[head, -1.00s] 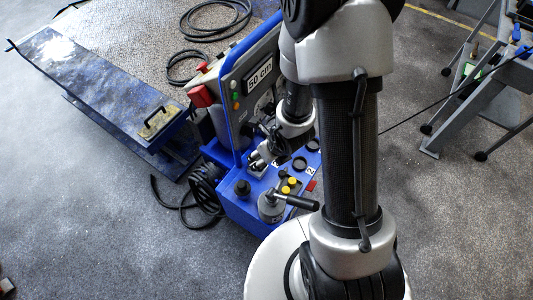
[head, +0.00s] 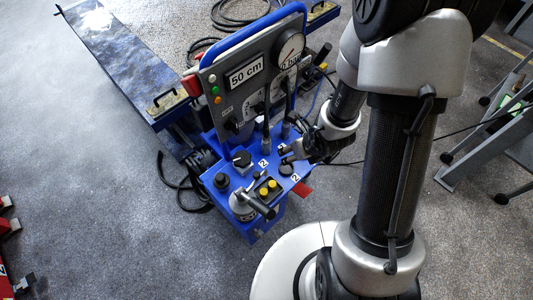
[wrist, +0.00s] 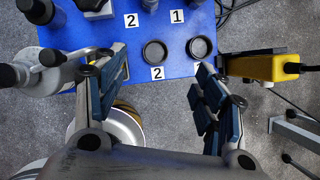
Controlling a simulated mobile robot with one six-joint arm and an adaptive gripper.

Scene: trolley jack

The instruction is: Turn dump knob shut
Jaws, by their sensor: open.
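The blue control console (head: 225,215) stands at the middle of the head view. On its top are a black knob on a white plate (head: 241,159) and a round black knob (head: 221,181). I cannot read which of them is the dump knob. My gripper (head: 287,154) is to the right of both, over the console's right part, open and empty. In the wrist view the open fingers (wrist: 158,68) stand apart below two black rings (wrist: 155,52) (wrist: 200,47) on the blue top. A finger on each side touches nothing that I can make out.
A silver cylinder with a black lever (head: 242,205) and yellow buttons (head: 265,190) are at the console's front. Black upright levers (head: 266,138) stand behind. The lift platform (head: 125,62) is at left.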

